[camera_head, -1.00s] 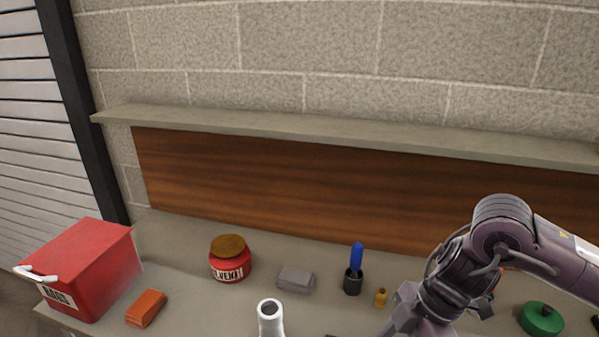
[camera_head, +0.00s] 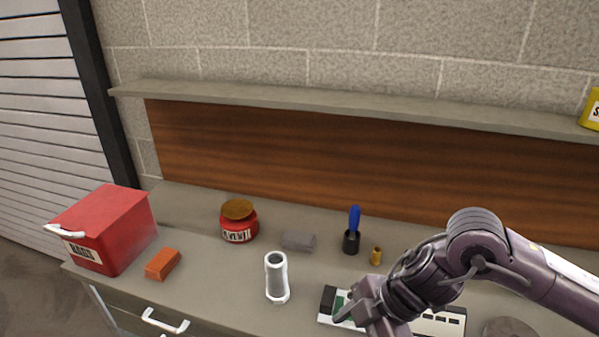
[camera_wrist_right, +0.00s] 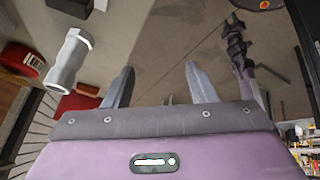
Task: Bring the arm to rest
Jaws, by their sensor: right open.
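My right gripper (camera_head: 358,312) hangs over the front of the workbench (camera_head: 215,290), above a white and black long case (camera_head: 440,322) with a green part. In the right wrist view its two grey fingers (camera_wrist_right: 160,88) are apart with nothing between them. The arm comes in from the right and hides part of the case. In the right wrist view another dark, purple-linked arm (camera_wrist_right: 243,62), apparently my left one, shows at the upper right; its fingers are too small to read.
A white pipe piece (camera_head: 277,278) stands left of the gripper. Behind are a grey block (camera_head: 298,241), a blue-handled brush (camera_head: 353,232), a brass fitting (camera_head: 376,256) and a red jar (camera_head: 238,222). An orange block (camera_head: 163,264) and red box (camera_head: 105,232) are left.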

